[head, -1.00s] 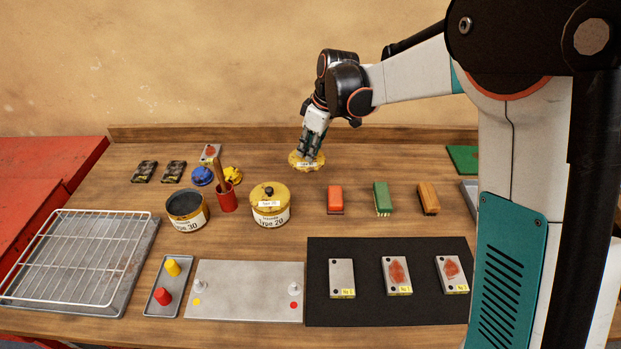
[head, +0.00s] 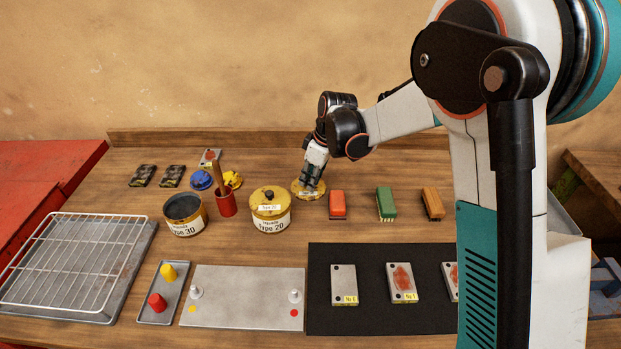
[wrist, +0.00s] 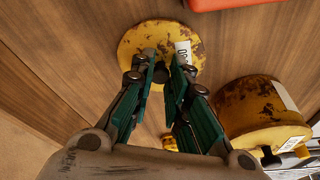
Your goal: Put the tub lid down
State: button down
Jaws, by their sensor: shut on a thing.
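The tub lid (head: 299,189) is a round, yellow, rust-spotted disc with a white label. It lies flat at or very near the wooden table, right of the Type 20 tub; I cannot tell if it fully touches. My gripper (head: 311,182) points down over it. In the wrist view my gripper (wrist: 162,66) is shut on the dark knob in the middle of the lid (wrist: 140,42); the fingers mostly hide the knob. The open Type 30 tub (head: 186,226) stands at the left, dark inside. The Type 20 tub (head: 271,221) wears its own yellow lid.
Red, green and orange brushes or blocks (head: 337,205) (head: 386,203) (head: 433,203) stand right of the lid. A red cup (head: 227,205) holds a wooden-handled tool between the tubs. A black mat (head: 375,318) with metal plates lies in front. Bare table lies behind the lid.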

aim_at(320, 191)
jog(key=shift+f, duration=0.15)
jog(key=c, duration=1.5)
grip_release()
jog(key=shift+c, duration=0.2)
jog(key=s+d+r+m+t+p, duration=0.15)
jog(key=s+d+r, duration=0.3)
jog(key=r, duration=0.55)
jog(key=s+d+r+m+p, duration=0.2)
jog(key=s+d+r, duration=0.25)
jog(key=r, duration=0.45)
jog(key=s+d+m+t+h, duration=0.1)
jog(key=s+d+m, duration=0.2)
jog(key=s, duration=0.4)
jog(key=s+d+m+t+h, duration=0.1)
jog(key=s+d+m+t, duration=0.1)
jog(key=s, duration=0.5)
jog(key=s+d+r+m+t, duration=0.1)
jog(key=s+d+m, duration=0.3)
jog(key=s, duration=0.3)
jog(key=shift+s+d+h, duration=0.35)
jog(key=shift+d+h, duration=0.05)
